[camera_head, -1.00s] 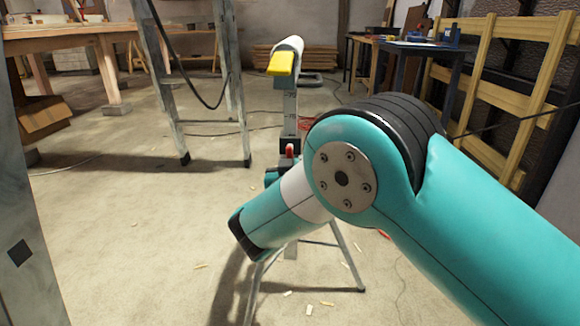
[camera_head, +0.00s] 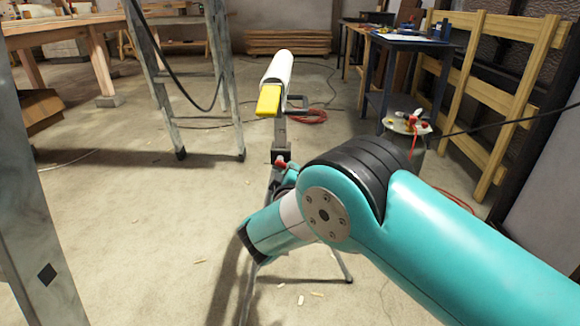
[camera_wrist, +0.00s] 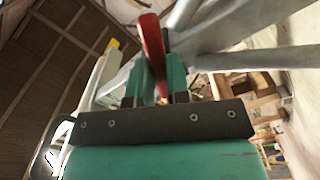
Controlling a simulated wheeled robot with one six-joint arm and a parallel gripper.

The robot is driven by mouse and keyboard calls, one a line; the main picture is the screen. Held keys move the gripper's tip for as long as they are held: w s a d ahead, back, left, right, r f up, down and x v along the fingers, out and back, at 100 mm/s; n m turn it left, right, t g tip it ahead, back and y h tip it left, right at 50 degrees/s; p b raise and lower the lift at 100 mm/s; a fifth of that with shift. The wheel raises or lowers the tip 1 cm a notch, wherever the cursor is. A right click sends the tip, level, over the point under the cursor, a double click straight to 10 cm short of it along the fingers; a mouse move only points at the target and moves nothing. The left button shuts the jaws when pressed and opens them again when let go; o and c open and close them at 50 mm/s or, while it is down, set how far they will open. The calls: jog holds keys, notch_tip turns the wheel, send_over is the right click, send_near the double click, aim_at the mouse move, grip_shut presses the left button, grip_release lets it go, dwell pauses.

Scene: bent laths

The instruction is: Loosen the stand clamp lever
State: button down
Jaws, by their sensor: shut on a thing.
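The stand has a grey upright post (camera_head: 281,133) on thin splayed legs. A long white head (camera_head: 279,69) with a yellow end block (camera_head: 268,101) sits on top. The red clamp lever (camera_head: 281,164) is partway down the post, tilted left. In the wrist view the red lever (camera_wrist: 152,45) rises between the two teal fingers of my gripper (camera_wrist: 155,84), which is shut on it. In the head view my arm covers most of the gripper and the lower clamp.
A stepladder (camera_head: 222,100) stands left of the stand, with a cable hanging from it. A grey post fills the near left edge. A blue table (camera_head: 410,42), wooden racks and a drum with red items (camera_head: 405,125) are right. Open floor lies around the stand.

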jog(key=shift+d+r+n+p, duration=0.1)
jog(key=shift+r+n+p, duration=0.15)
jog(key=shift+n+p, duration=0.55)
jog(key=shift+r+n+p, duration=0.3)
jog(key=shift+n+p, duration=0.15)
jog(key=shift+n, duration=0.6)
jog(key=shift+d+r+n+p, duration=0.1)
jog(key=shift+r+n+p, duration=0.15)
jog(key=shift+n+p, duration=0.55)
jog(key=shift+n, duration=0.35)
jog(key=c, duration=1.1)
grip_release()
